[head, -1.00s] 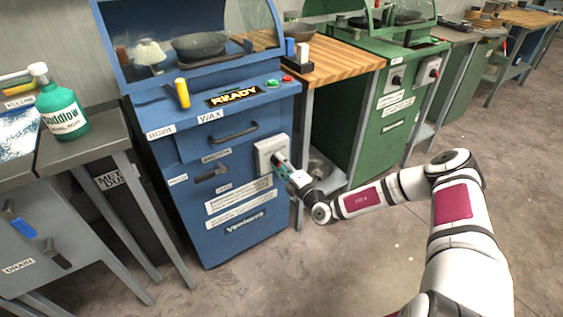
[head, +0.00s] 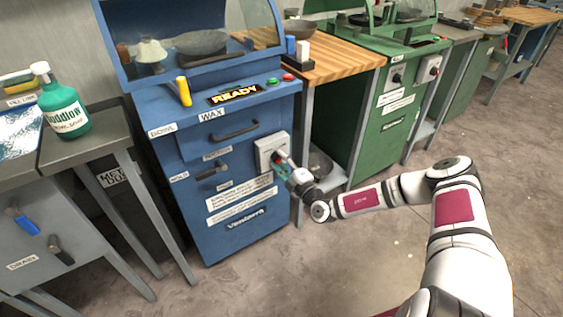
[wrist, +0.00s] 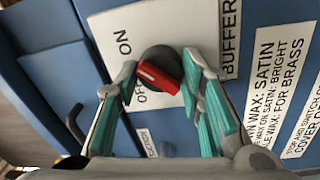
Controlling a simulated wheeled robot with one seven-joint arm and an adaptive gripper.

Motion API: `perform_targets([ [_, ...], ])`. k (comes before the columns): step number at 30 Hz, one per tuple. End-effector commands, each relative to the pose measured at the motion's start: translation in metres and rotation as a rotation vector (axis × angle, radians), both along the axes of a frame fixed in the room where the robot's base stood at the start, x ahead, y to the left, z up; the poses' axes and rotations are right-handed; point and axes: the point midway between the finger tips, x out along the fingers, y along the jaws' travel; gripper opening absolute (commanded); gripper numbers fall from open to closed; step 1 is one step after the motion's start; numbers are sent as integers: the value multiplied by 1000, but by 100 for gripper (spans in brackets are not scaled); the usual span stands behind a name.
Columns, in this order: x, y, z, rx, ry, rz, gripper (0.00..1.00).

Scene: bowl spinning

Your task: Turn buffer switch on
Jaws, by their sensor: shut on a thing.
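The buffer switch is a round black knob with a red bar handle (wrist: 160,76) in the wrist view. It sits on a white plate (wrist: 105,25) marked ON, OFF and BUFFER. In the head view the plate (head: 264,146) is on the front right of the blue machine (head: 195,235). My gripper (wrist: 159,82), with teal finger pads, is shut on the switch, one fingertip on each side. The red handle lies slanted, one end towards the ON and OFF lettering. In the head view my gripper (head: 281,165) hides part of the plate.
A drawer handle (head: 235,131) and a dark lever (head: 212,172) stand out from the machine's front. A wooden-topped table (head: 340,62) and a green machine (head: 395,110) stand to the right. The floor (head: 385,245) in front is clear.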

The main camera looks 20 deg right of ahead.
Motion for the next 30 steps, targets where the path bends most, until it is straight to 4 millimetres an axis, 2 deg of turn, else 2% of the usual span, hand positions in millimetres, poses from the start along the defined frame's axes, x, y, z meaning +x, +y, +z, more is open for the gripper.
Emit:
perform_targets([
  [1, 0, 0, -2, 2, 5, -1, 7],
  [2, 0, 0, -2, 1, 5, -1, 37],
  [4, 0, 0, -2, 1, 5, 0, 53],
  [5, 0, 0, -2, 1, 4, 0, 55],
  [17, -6, -3, -1, 0, 3, -1, 55],
  [20, -19, -7, -2, 1, 4, -1, 55],
  [30, -84, -28, -8, 1, 4, -1, 55],
])
